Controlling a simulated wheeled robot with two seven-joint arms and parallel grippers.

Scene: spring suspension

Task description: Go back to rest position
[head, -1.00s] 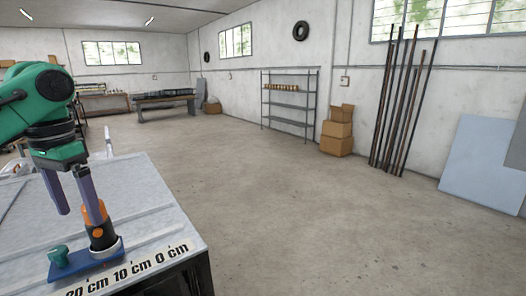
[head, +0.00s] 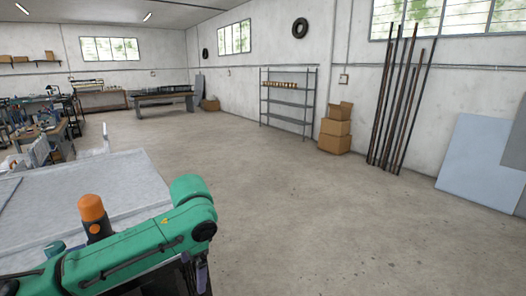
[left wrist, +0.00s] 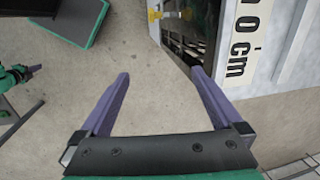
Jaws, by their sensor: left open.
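My left arm (head: 140,245) stretches across the bottom of the head view, in front of the table. Its gripper hangs down at the lower right, with a purple finger (head: 202,277) partly in view. In the left wrist view the left gripper (left wrist: 160,80) is open and empty, its fingers over the floor beside the table. The suspension piece with an orange top (head: 92,208) and dark body stands upright on the table, apart from the gripper; my arm hides its lower part. A green and purple part at the left edge of the left wrist view looks like my right gripper (left wrist: 32,71).
The grey table (head: 110,185) fills the lower left of the head view. Its printed scale (left wrist: 240,42) shows in the left wrist view. The floor (head: 300,190) to the right is clear. Boxes (head: 335,135), a shelf (head: 288,105) and leaning rods (head: 398,100) stand by the far walls.

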